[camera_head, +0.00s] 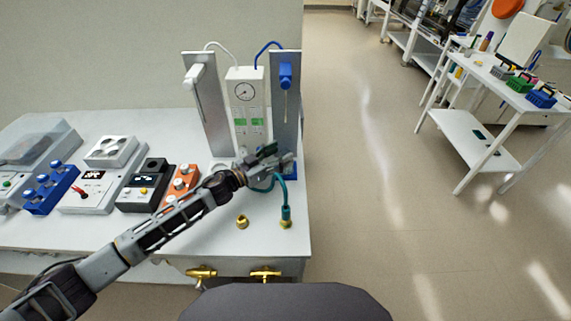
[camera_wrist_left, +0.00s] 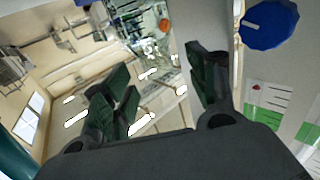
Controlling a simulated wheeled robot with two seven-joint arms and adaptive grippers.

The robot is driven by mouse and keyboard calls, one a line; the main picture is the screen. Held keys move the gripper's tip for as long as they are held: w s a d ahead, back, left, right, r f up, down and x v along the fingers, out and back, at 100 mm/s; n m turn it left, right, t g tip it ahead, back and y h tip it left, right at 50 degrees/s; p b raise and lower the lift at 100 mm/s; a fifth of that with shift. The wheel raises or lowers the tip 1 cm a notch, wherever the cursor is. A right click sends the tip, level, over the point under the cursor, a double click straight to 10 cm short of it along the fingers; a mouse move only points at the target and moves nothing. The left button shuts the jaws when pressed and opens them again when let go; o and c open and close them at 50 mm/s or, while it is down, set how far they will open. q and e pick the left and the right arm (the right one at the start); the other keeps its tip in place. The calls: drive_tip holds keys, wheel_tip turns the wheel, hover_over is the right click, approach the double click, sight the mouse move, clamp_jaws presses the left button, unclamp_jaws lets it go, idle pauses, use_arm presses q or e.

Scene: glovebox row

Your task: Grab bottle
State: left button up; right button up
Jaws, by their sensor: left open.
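My left gripper (camera_head: 282,158) is in front of the blue-topped stand at the right end of the white bench. In the left wrist view its dark green-padded fingers (camera_wrist_left: 165,95) are spread apart, with nothing between them. I cannot pick out a bottle for certain. The stand's blue head (camera_head: 286,76) hangs on a grey panel (camera_head: 281,118), with a thin rod below it. A blue, many-sided thing (camera_wrist_left: 269,23) is beside the fingers at the upper right of the wrist view. My arm and gripper partly hide the stand's blue foot (camera_head: 290,176). My right gripper is not in view.
A white gauge unit (camera_head: 245,100) and a white-headed stand (camera_head: 196,78) are left of the blue one. A teal hose (camera_head: 286,210) and brass fitting (camera_head: 242,222) are in front. Several instruments, including an orange block (camera_head: 181,182), line the left. Open floor lies right.

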sight(286, 151)
use_arm(q)
drive_tip(key=shift+x, duration=1.15)
drive_tip(key=shift+w+d, duration=0.15)
drive_tip(key=shift+d, duration=0.1)
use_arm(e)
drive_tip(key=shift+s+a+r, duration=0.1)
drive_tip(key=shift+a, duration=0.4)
use_arm(q)
drive_tip(key=c, duration=1)
clamp_jaws()
drive_tip(key=shift+f, duration=0.1)
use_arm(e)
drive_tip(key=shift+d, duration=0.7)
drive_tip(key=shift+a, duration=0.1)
